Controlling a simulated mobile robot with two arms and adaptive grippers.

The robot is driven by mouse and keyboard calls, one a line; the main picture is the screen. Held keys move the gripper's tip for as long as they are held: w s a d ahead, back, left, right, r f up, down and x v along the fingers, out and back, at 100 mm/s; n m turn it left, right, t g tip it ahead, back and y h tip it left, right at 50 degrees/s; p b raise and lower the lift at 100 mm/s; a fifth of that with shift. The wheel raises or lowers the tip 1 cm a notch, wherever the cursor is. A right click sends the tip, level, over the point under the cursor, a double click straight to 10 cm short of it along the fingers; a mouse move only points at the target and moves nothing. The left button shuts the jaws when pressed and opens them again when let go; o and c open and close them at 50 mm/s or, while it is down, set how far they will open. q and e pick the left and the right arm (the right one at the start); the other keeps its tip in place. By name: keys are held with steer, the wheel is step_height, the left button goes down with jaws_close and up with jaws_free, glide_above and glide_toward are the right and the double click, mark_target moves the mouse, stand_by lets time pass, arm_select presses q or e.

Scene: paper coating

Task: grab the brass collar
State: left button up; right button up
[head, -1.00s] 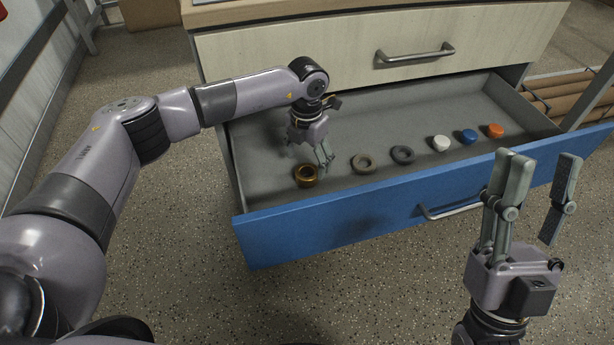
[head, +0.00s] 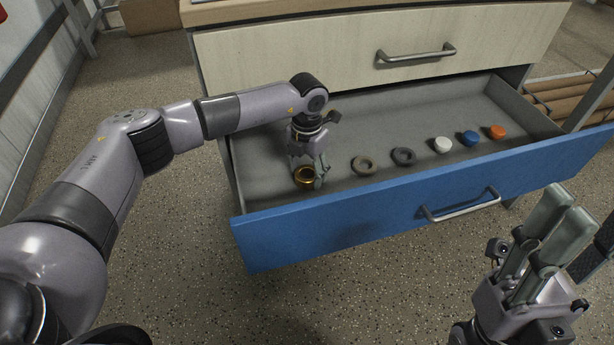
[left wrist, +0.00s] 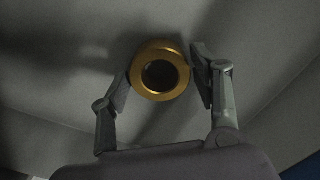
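The brass collar (head: 304,176) is a short gold ring with a dark hole, at the left end of the open drawer near its front wall. My left gripper (head: 308,172) reaches down over it from above. In the left wrist view the brass collar (left wrist: 160,71) sits between the two fingertips of my left gripper (left wrist: 161,76), and both pads appear to touch its sides. No clear gap shows, and the collar appears to be at the drawer floor. My right gripper (head: 568,240) is outside the drawer at the right, away from the collar and partly cut off by the frame.
The blue-fronted drawer (head: 350,215) also holds a tan ring (head: 362,166), a dark grey ring (head: 403,156), a white cap (head: 443,145), a blue cap (head: 469,138) and an orange cap (head: 496,132). A closed pale drawer (head: 320,55) is above. The drawer's rear floor is clear.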

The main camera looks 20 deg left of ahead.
arm_select(q)
steer(key=c, duration=0.8)
steer(key=shift+r, duration=0.1)
